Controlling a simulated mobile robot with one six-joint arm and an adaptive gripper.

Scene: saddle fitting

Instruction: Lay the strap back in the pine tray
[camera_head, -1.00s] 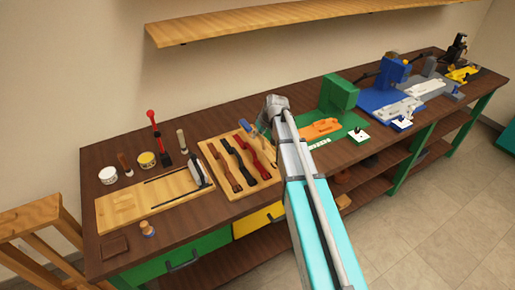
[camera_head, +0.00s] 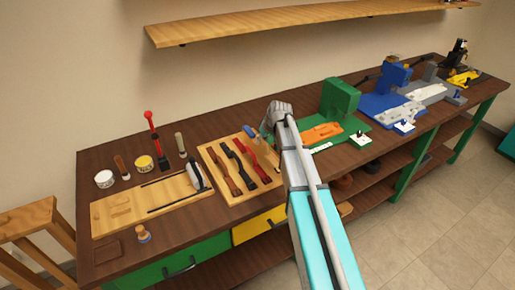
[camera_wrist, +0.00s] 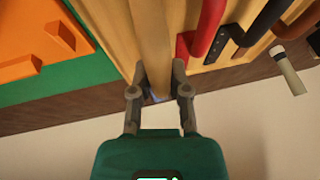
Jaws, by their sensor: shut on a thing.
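The pine tray (camera_head: 211,158) lies on the bench, left of my arm in the head view. Brown, black and red straps lie side by side in it. In the wrist view the tray (camera_wrist: 231,52) is at upper right, with the red strap (camera_wrist: 207,30) nearest my fingers. My gripper (camera_wrist: 160,92) is shut on a pale tan strap (camera_wrist: 153,40), which runs up the picture from between the fingers. In the head view my arm hides much of the gripper, by the tray's right side. I cannot tell whether the tan strap touches the tray.
A green fixture with an orange block (camera_head: 321,132) stands right of my arm; the block shows at left in the wrist view (camera_wrist: 40,45). A pine board (camera_head: 120,213) lies left of the tray, with pots and tools behind it. Blue and grey fixtures stand farther right.

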